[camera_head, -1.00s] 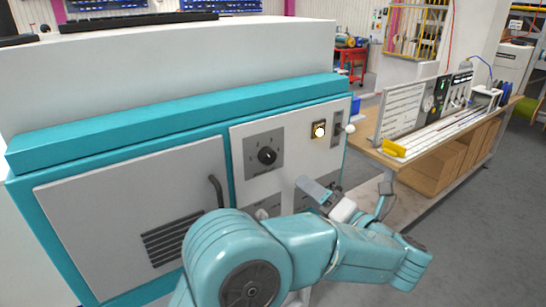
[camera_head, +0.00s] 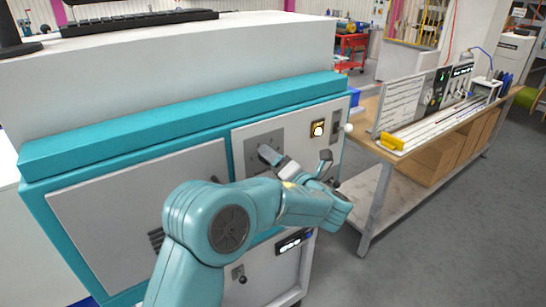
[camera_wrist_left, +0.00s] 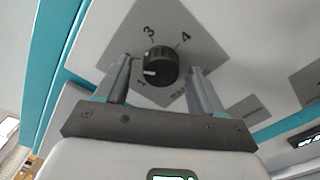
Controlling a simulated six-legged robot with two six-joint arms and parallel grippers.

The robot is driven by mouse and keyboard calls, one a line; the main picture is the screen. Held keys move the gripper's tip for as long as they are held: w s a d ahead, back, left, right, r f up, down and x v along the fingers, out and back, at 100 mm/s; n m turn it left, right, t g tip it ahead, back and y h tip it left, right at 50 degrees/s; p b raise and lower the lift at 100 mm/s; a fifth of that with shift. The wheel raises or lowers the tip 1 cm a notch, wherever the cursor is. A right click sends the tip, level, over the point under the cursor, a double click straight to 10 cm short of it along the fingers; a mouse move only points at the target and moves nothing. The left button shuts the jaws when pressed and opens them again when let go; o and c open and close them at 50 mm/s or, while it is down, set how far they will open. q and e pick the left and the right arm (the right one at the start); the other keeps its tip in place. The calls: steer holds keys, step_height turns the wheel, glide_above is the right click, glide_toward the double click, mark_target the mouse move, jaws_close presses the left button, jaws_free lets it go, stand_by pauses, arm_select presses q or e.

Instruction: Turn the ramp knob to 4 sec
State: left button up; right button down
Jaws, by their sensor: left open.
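The ramp knob (camera_wrist_left: 160,66) is a round black knob with a white mark, on a grey dial plate (camera_wrist_left: 190,45) with the numbers 3, 4 and 1 readable. The white mark points to the lower left, toward the 1. My left gripper (camera_wrist_left: 160,68) is open, one finger on each side of the knob, with a gap showing on both sides. In the head view my left gripper (camera_head: 296,158) is in front of the panel and hides the knob; part of the dial plate (camera_head: 254,143) shows. My right gripper is not in view.
A lit button (camera_head: 318,129) and a lever with a white ball (camera_head: 348,128) are on the panel right of the dial. A door with a handle is at the left, partly behind my arm. A workbench (camera_head: 368,150) with a board stands further right.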

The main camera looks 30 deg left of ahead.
arm_select(q)
steer(key=shift+w+a, duration=0.1)
steer(key=shift+w, duration=0.05)
steer(key=c, duration=1.1)
steer(key=shift+o, duration=0.2)
